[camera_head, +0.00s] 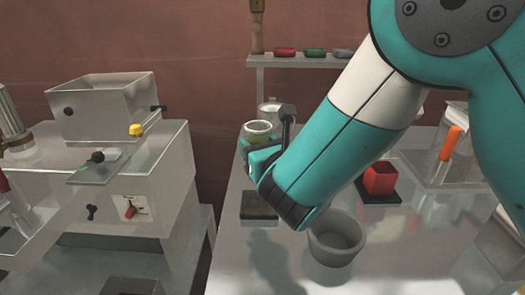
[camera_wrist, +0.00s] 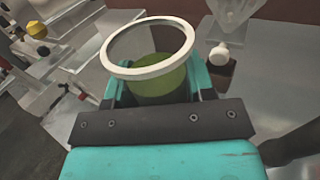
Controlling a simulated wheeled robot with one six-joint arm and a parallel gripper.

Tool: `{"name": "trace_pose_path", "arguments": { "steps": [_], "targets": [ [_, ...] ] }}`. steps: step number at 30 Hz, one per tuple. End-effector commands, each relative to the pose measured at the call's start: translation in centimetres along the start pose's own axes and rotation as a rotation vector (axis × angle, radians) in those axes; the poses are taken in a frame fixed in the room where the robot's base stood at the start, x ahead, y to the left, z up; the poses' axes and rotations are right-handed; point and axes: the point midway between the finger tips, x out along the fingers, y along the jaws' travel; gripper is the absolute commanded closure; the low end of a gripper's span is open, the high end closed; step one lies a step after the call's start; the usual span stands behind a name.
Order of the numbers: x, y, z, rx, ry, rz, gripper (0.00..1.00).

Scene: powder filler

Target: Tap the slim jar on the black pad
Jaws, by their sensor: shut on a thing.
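The slim jar (camera_head: 257,131) has a pale rim and holds green contents, seen from above in the wrist view (camera_wrist: 158,75). My gripper (camera_head: 262,152) is shut on it, with one teal finger on each side in the wrist view (camera_wrist: 157,88). The jar looks upright, and its lower part is hidden by the fingers. The black pad (camera_head: 259,206) lies on the table below my gripper in the head view. The jar appears to be held above the pad, with a gap I cannot measure.
A grey bowl (camera_head: 337,240) stands on the table right of the pad. A red cup (camera_head: 379,180) sits on a dark base further right.

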Motion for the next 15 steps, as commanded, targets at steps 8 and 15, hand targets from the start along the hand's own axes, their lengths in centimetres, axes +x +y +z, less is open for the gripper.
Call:
{"name": "trace_pose_path", "arguments": {
  "steps": [8,15],
  "targets": [
    [0.0,-0.1,-1.6,0.0,-0.002,-0.002,0.78],
    [0.0,-0.2,-3.5,-0.001,-0.002,-0.004,0.78]
  ]
}}
